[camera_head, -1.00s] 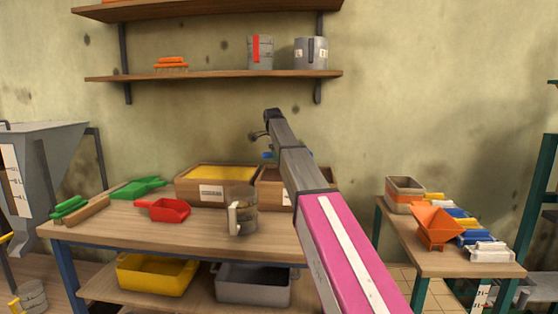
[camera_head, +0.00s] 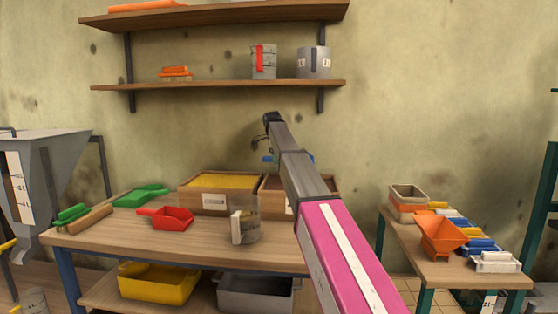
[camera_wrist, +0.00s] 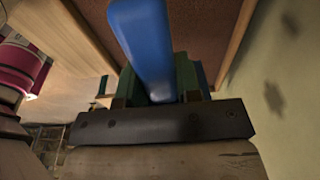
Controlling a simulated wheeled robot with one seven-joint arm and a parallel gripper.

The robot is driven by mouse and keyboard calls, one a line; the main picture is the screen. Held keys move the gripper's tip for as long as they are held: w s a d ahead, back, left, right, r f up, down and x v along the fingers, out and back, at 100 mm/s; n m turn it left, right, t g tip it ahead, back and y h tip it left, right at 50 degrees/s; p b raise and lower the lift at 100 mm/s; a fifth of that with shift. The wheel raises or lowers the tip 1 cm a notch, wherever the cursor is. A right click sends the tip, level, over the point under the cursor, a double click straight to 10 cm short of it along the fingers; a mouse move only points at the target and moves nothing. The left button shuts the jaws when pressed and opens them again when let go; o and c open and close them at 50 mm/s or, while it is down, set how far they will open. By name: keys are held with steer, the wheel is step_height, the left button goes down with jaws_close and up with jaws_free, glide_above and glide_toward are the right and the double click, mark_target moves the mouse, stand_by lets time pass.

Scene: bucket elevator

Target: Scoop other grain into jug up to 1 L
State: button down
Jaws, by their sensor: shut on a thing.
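My gripper (camera_wrist: 158,88) is shut on the handle of a blue scoop (camera_wrist: 143,30), which points away over a wooden bin of brown grain in the wrist view. In the head view a bit of the blue scoop (camera_head: 268,159) shows beside my arm at the brown-grain bin (camera_head: 272,187). Whether the scoop touches the grain or carries any is not clear. A see-through jug (camera_head: 249,230) with a pale handle stands upright on the table, in front of the bins; its fill level cannot be read.
A bin of yellow grain (camera_head: 222,199) stands left of the brown one. A red scoop (camera_head: 173,219) and green scoop (camera_head: 140,196) lie on the table (camera_head: 130,237). An orange funnel (camera_head: 441,234) sits on the right bench. A shelf (camera_head: 215,86) hangs above.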

steer(key=s+a, duration=0.3)
steer(key=a, duration=0.3)
steer(key=s+a+f, duration=0.1)
steer(key=s+a, duration=0.2)
steer(key=a, duration=0.3)
steer(key=s+a+f, duration=0.1)
steer(key=s+a, duration=0.2)
steer(key=a, duration=0.3)
steer(key=shift+a, duration=0.2)
steer(key=s+a+f, duration=0.2)
steer(key=s+a, duration=1)
steer(key=a, duration=0.4)
steer(key=shift+s+y, duration=0.25)
steer(key=shift+y, duration=0.05)
steer(key=shift+d+r, duration=0.1)
steer(key=shift+r, duration=0.05)
steer(key=shift+d+r+t+y, duration=0.6)
steer(key=shift+d+r+y, duration=1.6)
steer(key=shift+r+y, duration=0.85)
steer(key=a+f+g+h, duration=0.1)
steer(key=a+f+h, duration=0.4)
steer(key=f+h, duration=0.15)
steer(key=shift+d+r, duration=0.2)
steer(key=shift+r, duration=1.8)
